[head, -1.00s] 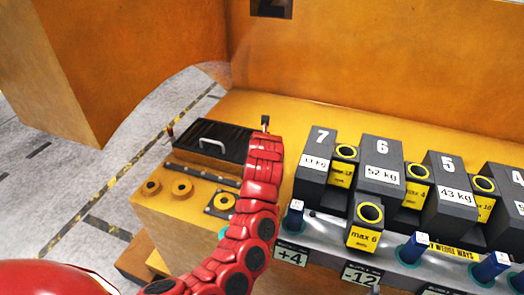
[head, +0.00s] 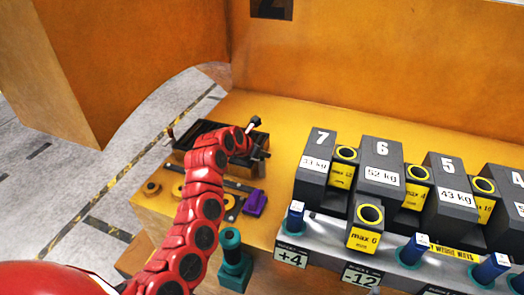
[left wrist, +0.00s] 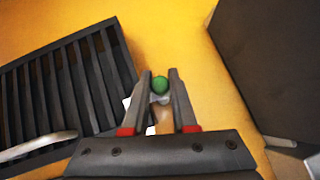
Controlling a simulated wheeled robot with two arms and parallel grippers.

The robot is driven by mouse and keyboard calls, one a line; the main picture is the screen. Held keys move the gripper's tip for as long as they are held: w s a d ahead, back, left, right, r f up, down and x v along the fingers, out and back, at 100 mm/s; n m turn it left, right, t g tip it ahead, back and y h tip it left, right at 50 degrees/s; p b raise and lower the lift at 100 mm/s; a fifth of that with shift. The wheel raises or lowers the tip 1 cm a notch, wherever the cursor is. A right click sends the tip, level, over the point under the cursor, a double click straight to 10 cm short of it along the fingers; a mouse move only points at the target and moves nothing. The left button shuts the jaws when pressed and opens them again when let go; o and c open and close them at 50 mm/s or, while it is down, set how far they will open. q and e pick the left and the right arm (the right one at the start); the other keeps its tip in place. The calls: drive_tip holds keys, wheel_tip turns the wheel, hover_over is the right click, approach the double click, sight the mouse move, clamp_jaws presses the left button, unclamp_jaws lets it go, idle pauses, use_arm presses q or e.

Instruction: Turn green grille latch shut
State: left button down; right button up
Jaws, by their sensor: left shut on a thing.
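The green latch (left wrist: 160,86) shows in the left wrist view as a small round green knob beside the right edge of the black slatted grille (left wrist: 62,88). My left gripper (left wrist: 160,77) is shut on it, one finger on each side. In the head view the grille (head: 196,134) lies on the orange deck, partly behind my red left arm. My left gripper (head: 259,149) is at the grille's right end there, and the green knob cannot be made out. The turn of the latch is hard to tell. My right gripper is out of view.
Dark numbered castings (head: 381,165) stand in a rack to the right, with yellow-ringed weights between them. A purple block (head: 255,203) and a teal fitting (head: 235,255) are in front of the grille. An orange wall (head: 380,60) rises behind.

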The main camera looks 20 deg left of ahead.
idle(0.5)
use_arm(q)
drive_tip(key=c, duration=0.7)
unclamp_jaws()
drive_tip(key=shift+s+r+b, duration=0.25)
drive_tip(key=shift+r+b, duration=0.05)
drive_tip(key=shift+r, duration=0.05)
drive_tip(key=p+v, duration=0.7)
drive_tip(key=v, duration=0.9)
drive_tip(key=shift+s+a, duration=0.15)
drive_tip(key=shift+a, duration=0.1)
